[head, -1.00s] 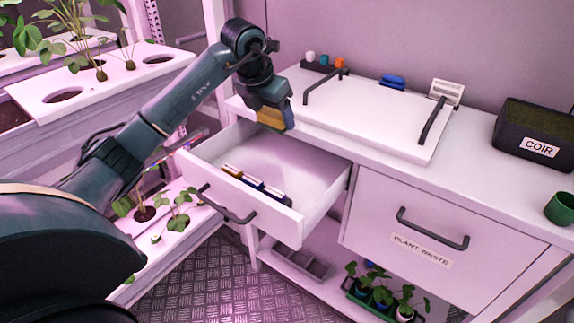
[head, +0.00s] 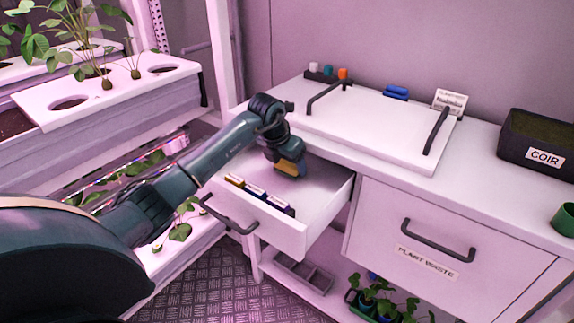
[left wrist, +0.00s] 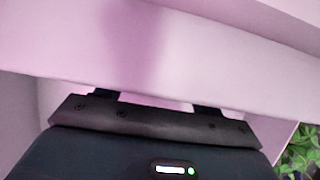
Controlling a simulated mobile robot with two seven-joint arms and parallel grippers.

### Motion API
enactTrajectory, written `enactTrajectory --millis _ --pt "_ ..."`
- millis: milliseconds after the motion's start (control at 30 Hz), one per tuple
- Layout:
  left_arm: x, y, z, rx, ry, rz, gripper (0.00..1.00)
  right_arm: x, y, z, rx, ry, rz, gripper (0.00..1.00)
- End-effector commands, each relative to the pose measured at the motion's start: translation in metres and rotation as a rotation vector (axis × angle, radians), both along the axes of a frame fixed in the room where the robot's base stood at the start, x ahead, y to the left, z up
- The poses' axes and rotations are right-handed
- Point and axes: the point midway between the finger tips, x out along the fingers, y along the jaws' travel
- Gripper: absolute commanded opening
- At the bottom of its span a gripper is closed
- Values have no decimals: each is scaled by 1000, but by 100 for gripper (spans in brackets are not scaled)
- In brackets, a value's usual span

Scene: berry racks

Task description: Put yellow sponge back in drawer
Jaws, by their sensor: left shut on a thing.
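My left gripper (head: 287,168) reaches down into the open drawer (head: 330,198) in the head view. It is shut on the yellow sponge (head: 290,169), which shows as a yellow edge at the fingers, low inside the drawer near its back. Whether the sponge touches the drawer floor I cannot tell. In the left wrist view the gripper body (left wrist: 150,125) faces a pale wall, and the sponge and fingertips are hidden. My right gripper is not in view.
Several small boxes (head: 257,192) stand in a row along the drawer's front. The worktop with a white board (head: 375,125) is just behind the drawer. A closed plant waste drawer (head: 440,245) is on the right. Plant racks (head: 110,95) stand on the left.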

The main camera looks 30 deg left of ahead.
Motion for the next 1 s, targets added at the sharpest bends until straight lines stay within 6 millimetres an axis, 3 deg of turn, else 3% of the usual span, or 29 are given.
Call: enactTrajectory --millis 67,433,467,700,1000 --pt "-2 0 -10 -1 6 1 49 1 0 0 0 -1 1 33" --pt "-3 1 -14 1 5 0 49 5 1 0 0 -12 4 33" --pt "-2 1 -12 0 5 0 70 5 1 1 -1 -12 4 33" --pt "-3 1 -12 0 5 0 89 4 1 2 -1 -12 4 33" --pt "-3 1 -8 0 4 0 89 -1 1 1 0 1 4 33"
